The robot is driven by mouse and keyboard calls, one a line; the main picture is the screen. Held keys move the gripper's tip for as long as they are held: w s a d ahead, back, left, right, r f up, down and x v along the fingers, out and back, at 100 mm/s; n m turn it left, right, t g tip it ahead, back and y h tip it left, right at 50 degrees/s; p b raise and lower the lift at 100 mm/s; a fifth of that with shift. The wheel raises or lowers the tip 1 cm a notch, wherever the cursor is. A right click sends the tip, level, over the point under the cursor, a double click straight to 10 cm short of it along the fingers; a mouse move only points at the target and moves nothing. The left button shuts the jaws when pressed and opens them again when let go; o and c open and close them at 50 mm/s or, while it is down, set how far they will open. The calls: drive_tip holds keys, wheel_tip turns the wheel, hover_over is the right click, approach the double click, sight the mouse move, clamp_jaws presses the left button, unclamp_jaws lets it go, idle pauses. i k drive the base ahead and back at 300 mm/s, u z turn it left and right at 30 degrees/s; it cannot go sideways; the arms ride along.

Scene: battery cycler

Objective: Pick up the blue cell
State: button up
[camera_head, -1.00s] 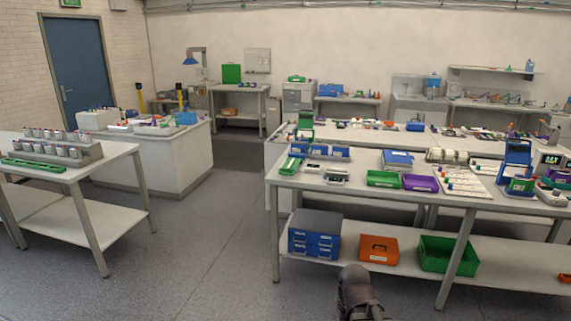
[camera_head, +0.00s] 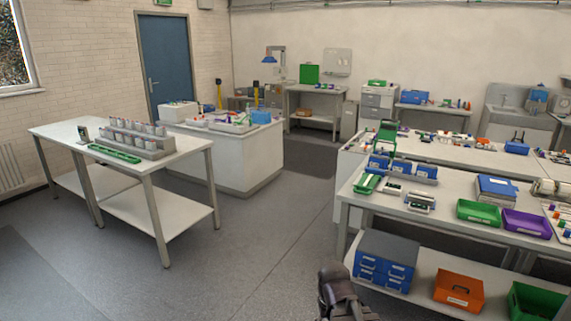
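I cannot pick out a blue cell for certain; the small parts on the benches are too small to tell. On the right bench stand several blue bins (camera_head: 402,167), with a green tray (camera_head: 367,183) and small devices (camera_head: 420,201) in front of them. On the left table stands a grey stepped rack (camera_head: 150,145) of several upright pale cylinders, with a green strip (camera_head: 114,154) in front. A dark rounded part of my arm shows at the bottom edge, right of centre. My gripper's fingers are not visible.
The left table (camera_head: 60,131) and right bench (camera_head: 455,212) have open floor (camera_head: 255,250) between them. A white cabinet (camera_head: 235,165) stands behind. Under the right bench are a blue drawer box (camera_head: 385,272), an orange box (camera_head: 459,291) and a green bin (camera_head: 535,302).

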sight(374, 162)
drive_tip(key=u, duration=0.45)
drive_tip(key=i, duration=2.8)
drive_tip(key=z, duration=1.1)
drive_tip(key=i, duration=1)
drive_tip(key=z, duration=0.55)
